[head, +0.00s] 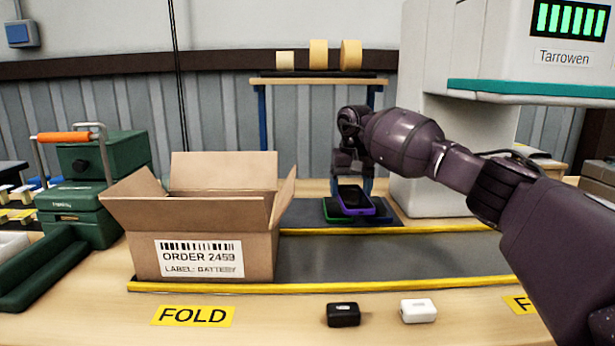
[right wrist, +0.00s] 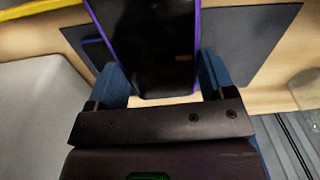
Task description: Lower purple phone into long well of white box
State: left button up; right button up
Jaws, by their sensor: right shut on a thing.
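The purple phone (head: 355,201) has a dark screen and a purple rim. It is at the back of the bench, above a green-edged phone (head: 331,216) on a dark mat (head: 299,213). My right gripper (head: 352,186) is shut on the purple phone at its end. In the right wrist view the phone (right wrist: 150,45) sits between the blue fingertips of the gripper (right wrist: 162,82). I cannot tell whether the purple phone touches what is below it. I cannot make out a white box with a long well. My left gripper is not in view.
A black case (head: 343,314) and a white case (head: 419,311) lie in front.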

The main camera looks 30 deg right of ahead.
jog(key=s+a+r+n, duration=0.1)
jog(key=s+a+n, duration=0.4)
jog(key=s+a, duration=2.4)
jog(key=shift+a+r, duration=0.15)
jog(key=shift+r, duration=0.1)
